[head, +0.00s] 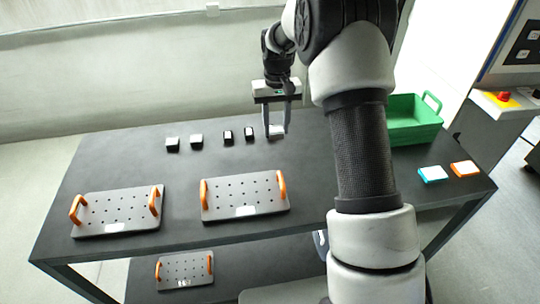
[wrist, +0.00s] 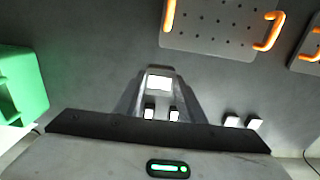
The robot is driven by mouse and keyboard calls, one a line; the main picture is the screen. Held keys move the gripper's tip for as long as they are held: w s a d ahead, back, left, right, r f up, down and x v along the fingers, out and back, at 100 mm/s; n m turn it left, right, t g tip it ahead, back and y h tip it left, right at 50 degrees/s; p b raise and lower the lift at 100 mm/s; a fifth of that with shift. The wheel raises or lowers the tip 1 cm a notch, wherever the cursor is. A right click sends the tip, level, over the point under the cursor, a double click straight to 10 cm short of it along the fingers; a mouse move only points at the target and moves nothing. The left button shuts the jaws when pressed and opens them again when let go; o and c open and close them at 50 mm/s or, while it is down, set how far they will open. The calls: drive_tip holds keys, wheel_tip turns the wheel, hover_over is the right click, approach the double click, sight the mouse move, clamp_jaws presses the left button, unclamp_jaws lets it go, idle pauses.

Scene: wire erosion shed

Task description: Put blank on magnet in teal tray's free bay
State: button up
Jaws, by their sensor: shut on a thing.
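My gripper (head: 276,132) is over the back part of the dark table, pointing down. It is shut on a small pale block (head: 277,130), which also shows between the fingertips in the wrist view (wrist: 159,82). I cannot tell whether the block touches the table. Nothing in view is plainly marked as the magnet. A small white piece with a teal edge (head: 433,174) lies at the table's right; no bays can be made out on it. A green open bin (head: 412,122) stands behind it, its inside partly hidden by my arm.
Several small white-topped blocks (head: 196,140) stand in a row left of my gripper. Two perforated plates with orange handles (head: 245,195) (head: 118,210) lie along the front. An orange-edged white piece (head: 465,169) lies beside the teal-edged one. A third plate (head: 185,270) is on the lower shelf.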

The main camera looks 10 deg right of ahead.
sight(276, 129)
drive_tip(key=f, duration=0.1)
drive_tip(key=f+b, duration=0.1)
drive_tip(key=shift+w+f, duration=0.2)
drive_tip(key=shift+f, duration=0.1)
drive_tip(key=shift+f+b, duration=0.55)
drive_tip(key=shift+b, duration=0.1)
wheel_tip(276, 129, down, 10)
drive_tip(key=shift+r, duration=0.15)
drive_tip(key=o, duration=1.3)
drive_tip(key=shift+f, duration=0.2)
